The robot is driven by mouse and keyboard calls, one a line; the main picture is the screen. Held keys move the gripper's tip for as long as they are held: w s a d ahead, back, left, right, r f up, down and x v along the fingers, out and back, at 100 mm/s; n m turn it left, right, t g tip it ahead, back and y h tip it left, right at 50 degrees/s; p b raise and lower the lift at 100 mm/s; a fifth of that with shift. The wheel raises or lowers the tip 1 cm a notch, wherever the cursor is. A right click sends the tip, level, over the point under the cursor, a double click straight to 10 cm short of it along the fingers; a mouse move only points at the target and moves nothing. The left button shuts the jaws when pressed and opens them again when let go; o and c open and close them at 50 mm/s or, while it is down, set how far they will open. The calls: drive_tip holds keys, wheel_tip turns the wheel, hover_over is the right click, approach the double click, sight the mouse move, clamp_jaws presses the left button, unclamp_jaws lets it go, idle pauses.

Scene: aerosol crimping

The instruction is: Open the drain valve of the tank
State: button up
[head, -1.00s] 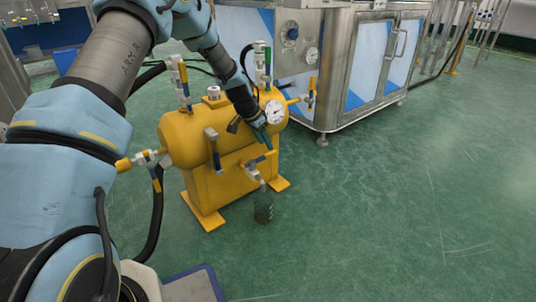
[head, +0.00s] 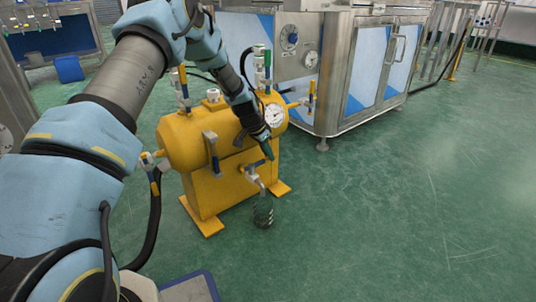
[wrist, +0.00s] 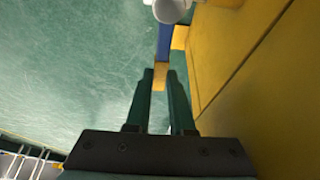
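The yellow tank (head: 205,180) stands on the floor in the head view. Its drain valve (head: 251,176) is low on the front, with a spout pointing down over a dark glass-like vessel (head: 263,212). The valve's lever has a blue handle (head: 256,164), which also shows in the wrist view (wrist: 163,42), with a yellow end (wrist: 160,75). My gripper (wrist: 160,75) has its green fingers apart, one on each side of the yellow end in that view. Whether they touch it is unclear. In the head view my gripper (head: 269,157) covers the lever's end.
Other levers (head: 212,150) and hoses stick out of the tank. A pressure gauge (head: 273,116) sits on its end, close to my arm. A steel cabinet (head: 350,70) stands behind. The green floor to the right is clear.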

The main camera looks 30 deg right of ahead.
clamp_jaws()
idle(0.9)
